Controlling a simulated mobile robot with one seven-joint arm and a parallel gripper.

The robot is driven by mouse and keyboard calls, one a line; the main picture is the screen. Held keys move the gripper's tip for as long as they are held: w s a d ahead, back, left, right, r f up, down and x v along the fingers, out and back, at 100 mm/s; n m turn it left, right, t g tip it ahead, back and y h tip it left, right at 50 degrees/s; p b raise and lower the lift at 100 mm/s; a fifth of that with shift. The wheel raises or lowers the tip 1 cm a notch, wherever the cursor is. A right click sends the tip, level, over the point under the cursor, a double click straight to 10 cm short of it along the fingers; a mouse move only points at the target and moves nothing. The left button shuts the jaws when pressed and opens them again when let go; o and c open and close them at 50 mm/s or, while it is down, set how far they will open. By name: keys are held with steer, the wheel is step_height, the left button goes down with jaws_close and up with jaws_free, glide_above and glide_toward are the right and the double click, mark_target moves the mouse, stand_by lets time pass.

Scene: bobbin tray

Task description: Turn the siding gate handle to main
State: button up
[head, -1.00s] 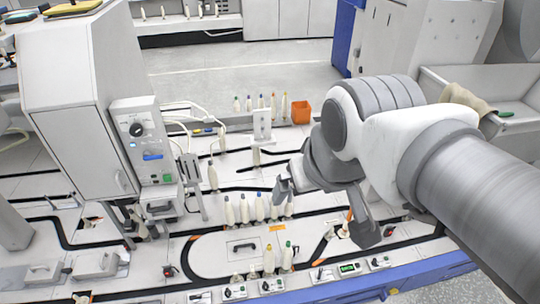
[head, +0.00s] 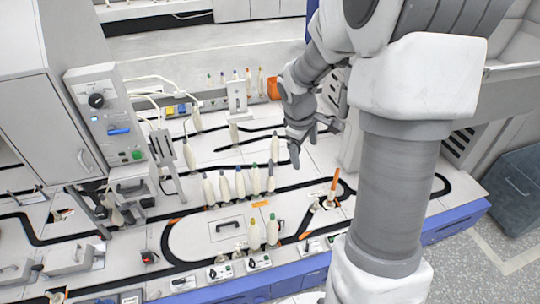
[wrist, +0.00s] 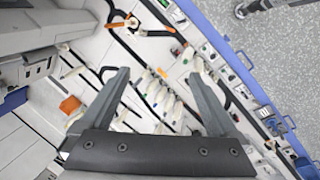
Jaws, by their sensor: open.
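An upright orange lever (head: 334,186), which looks like the siding gate handle, stands on the track bench right of the row of bobbins. It also shows in the wrist view as an orange bar (wrist: 158,27) beyond the fingertips. No lettering for main or siding can be read. My gripper (head: 312,140) is open and empty, above the bench and apart from the lever. In the wrist view its two fingers (wrist: 157,78) are spread wide, with bobbins below between them.
Several white bobbins (head: 240,184) stand in a row left of the lever. Two more bobbins (head: 254,236) stand inside the track loop. An orange bin (head: 273,88) is at the back. A grey cabinet (head: 55,90) rises at the left. Control boxes (head: 259,263) line the front edge.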

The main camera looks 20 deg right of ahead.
steer(key=w+d+f+n+g+y+b, duration=0.1)
steer(key=d+f+b, duration=0.15)
steer(key=f, duration=0.75)
steer(key=w+d+f+n+b, duration=0.1)
steer(key=d+f+n, duration=0.15)
steer(key=f, duration=0.75)
steer(key=n+y+b, duration=0.1)
steer(key=y+b, duration=0.1)
steer(key=b, duration=0.2)
glide_toward(308, 244)
steer(key=shift+g, duration=0.4)
steer(key=f+b, duration=0.1)
steer(key=f, duration=0.2)
steer(key=f+b, duration=0.4)
steer(key=f, duration=0.1)
steer(key=shift+w+a+f, duration=0.15)
steer(key=shift+w+f, duration=0.15)
steer(key=shift+c, duration=0.2)
